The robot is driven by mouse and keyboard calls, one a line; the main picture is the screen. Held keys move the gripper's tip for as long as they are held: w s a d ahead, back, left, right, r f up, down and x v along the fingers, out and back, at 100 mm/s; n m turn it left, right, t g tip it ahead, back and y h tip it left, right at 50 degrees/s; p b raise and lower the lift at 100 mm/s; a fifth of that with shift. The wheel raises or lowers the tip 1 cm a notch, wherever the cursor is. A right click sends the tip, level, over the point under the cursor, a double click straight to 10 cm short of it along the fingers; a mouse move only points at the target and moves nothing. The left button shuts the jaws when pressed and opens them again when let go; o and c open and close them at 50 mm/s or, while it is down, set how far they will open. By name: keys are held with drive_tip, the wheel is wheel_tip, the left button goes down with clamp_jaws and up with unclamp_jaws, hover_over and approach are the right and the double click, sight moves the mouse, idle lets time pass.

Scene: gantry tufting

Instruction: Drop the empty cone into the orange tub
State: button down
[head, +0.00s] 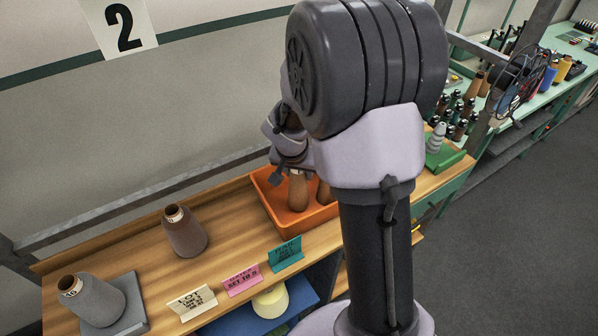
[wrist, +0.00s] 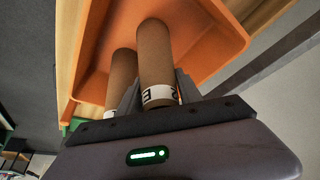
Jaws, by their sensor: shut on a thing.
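The empty cone (wrist: 155,55) is a bare brown tube with a white lettered band near its base. My gripper (wrist: 158,92) is shut on that base end, with a dark finger on each side. In the head view, my gripper (head: 291,165) is over the orange tub (head: 312,222), and a brown cone (head: 298,192) hangs below it within the tub's outline. The tub also fills the upper wrist view (wrist: 215,48). I cannot tell whether the held cone touches the tub. A second brown cone (wrist: 121,78) is beside it, partly hidden by a finger.
A brown yarn cone (head: 185,235) stands on the wooden bench left of the tub. A grey cone (head: 93,302) sits on a grey plate. Cream (head: 191,302), pink (head: 243,280) and teal (head: 286,254) cards line the front edge. My arm hides the tub's right side.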

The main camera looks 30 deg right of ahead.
drive_tip(key=shift+f, duration=0.15)
drive_tip(key=c, duration=0.8)
unclamp_jaws()
